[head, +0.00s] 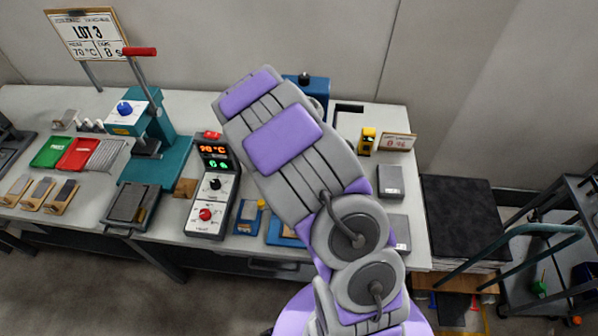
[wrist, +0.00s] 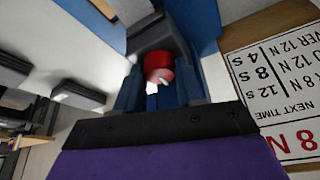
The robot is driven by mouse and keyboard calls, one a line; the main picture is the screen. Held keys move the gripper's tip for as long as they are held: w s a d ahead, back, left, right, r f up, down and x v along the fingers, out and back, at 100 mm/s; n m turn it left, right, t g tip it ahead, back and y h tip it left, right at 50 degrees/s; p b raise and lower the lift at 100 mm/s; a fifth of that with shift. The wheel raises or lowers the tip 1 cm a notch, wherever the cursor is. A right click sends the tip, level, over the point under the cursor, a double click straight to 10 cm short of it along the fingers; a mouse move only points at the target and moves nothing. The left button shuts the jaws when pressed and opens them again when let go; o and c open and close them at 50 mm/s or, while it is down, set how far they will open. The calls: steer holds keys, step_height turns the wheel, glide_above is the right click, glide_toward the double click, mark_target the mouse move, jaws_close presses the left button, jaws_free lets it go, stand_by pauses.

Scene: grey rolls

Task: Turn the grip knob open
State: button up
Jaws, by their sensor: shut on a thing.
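In the wrist view a red round knob (wrist: 158,68) with a small white mark sits between the two fingers of my gripper (wrist: 158,88). The fingers are shut on it from both sides. I take it to be the grip knob; its label is not in view. A blue machine part (wrist: 195,25) rises behind the knob. In the head view my grey and purple arm reaches over the bench and hides my gripper and the red knob. Part of a blue machine (head: 312,85) with a black top knob shows beside the arm.
A placard reading 8 N (wrist: 285,80) stands close right of my gripper in the wrist view. In the head view a control box (head: 212,185), a teal press (head: 160,150) and a yellow device (head: 366,141) stand on the white bench (head: 95,205). A cart (head: 560,230) stands right.

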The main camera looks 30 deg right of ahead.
steer(key=shift+r+n+t+p, duration=0.15)
steer(key=shift+n+t+p, duration=0.15)
steer(key=shift+n+p, duration=0.5)
steer(key=n+y+p, duration=0.1)
steer(key=n, duration=0.2)
steer(key=shift+d+r+t, duration=0.1)
steer(key=shift+d+t, duration=0.05)
steer(key=shift+t, duration=0.25)
steer(key=n+y+p, duration=0.1)
steer(key=n+p, duration=0.1)
steer(key=n+y+p, duration=0.1)
steer(key=n+p, duration=0.1)
steer(key=shift+d+n+t, duration=0.15)
steer(key=shift+n+t, duration=0.15)
steer(key=shift+n, duration=0.1)
steer(key=o, duration=1)
steer(key=shift+f, duration=0.2)
steer(key=shift+o, duration=0.2)
steer(key=shift+r, duration=0.1)
